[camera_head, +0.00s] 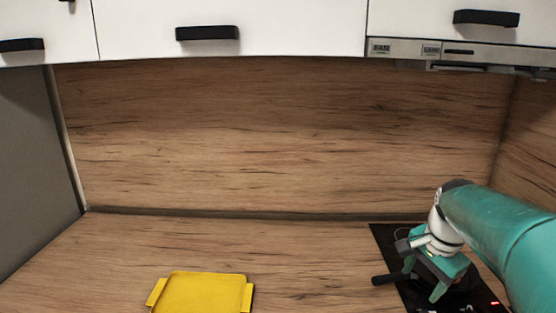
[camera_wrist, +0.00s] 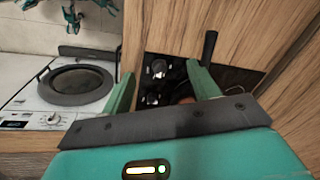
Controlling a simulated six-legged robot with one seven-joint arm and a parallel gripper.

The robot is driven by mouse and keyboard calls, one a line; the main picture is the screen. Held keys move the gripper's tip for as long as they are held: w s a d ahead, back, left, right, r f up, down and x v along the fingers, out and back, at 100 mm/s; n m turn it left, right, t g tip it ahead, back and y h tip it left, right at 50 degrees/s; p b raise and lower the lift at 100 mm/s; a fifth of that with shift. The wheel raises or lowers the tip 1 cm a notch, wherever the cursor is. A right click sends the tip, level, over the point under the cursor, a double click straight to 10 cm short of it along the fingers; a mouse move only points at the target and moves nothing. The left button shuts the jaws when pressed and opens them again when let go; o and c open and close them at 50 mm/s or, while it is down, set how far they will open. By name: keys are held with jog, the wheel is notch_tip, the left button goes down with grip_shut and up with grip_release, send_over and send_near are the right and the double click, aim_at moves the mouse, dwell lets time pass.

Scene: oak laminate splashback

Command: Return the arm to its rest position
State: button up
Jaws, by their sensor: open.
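My teal arm reaches in from the right in the head view. My gripper (camera_head: 437,280) is low over the black hob (camera_head: 385,238) and points down. In the wrist view my gripper (camera_wrist: 160,72) has its two teal fingers spread apart, with nothing held between them. A black handle (camera_head: 387,279) sticks out to the left beside the gripper, and a black handle also shows in the wrist view (camera_wrist: 210,47). What it belongs to is mostly hidden by my gripper. A small brownish patch shows between the fingers, too unclear to name.
A yellow tray (camera_head: 200,294) lies on the wooden counter (camera_head: 310,255) left of the hob. White cabinets (camera_head: 270,30) and a hood (camera_head: 460,50) hang above. A white appliance with a round dark door (camera_wrist: 75,83) is left in the wrist view. The counter between tray and hob is clear.

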jog(key=s+a+n+t, duration=0.3)
jog(key=s+a+n, duration=1)
jog(key=s+a, duration=0.2)
jog(key=shift+s+a+f, duration=0.2)
jog(key=shift+a+f, duration=0.05)
jog(key=shift+f, duration=0.15)
